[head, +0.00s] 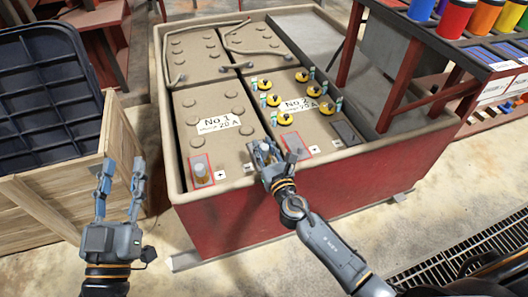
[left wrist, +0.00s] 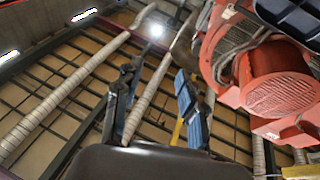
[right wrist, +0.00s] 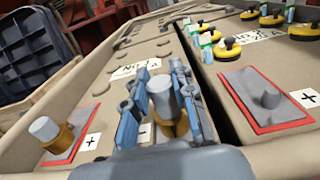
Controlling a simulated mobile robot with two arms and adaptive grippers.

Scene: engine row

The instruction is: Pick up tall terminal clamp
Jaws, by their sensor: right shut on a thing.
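My right gripper (head: 265,150) is at the front edge of the No 2 battery (head: 300,103), over the gap beside No 1. In the right wrist view my right gripper (right wrist: 165,85) is shut on a tall terminal clamp (right wrist: 162,92), with a grey cylindrical top and a brass lower part. The clamp looks upright; its lower end is partly hidden by the fingers, so I cannot tell whether it touches the battery. A second brass clamp (head: 201,172) stands on the plus pad of No 1 (right wrist: 57,140). My left gripper (head: 118,190) is open and empty, left of the battery box.
The red box (head: 240,215) has a raised beige rim. The plus pad of No 2 (right wrist: 265,98) bears a low grey post. Several yellow-black caps (head: 284,119) sit on No 2. A wooden crate (head: 50,205) stands left, a rack with coloured cups (head: 483,18) right.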

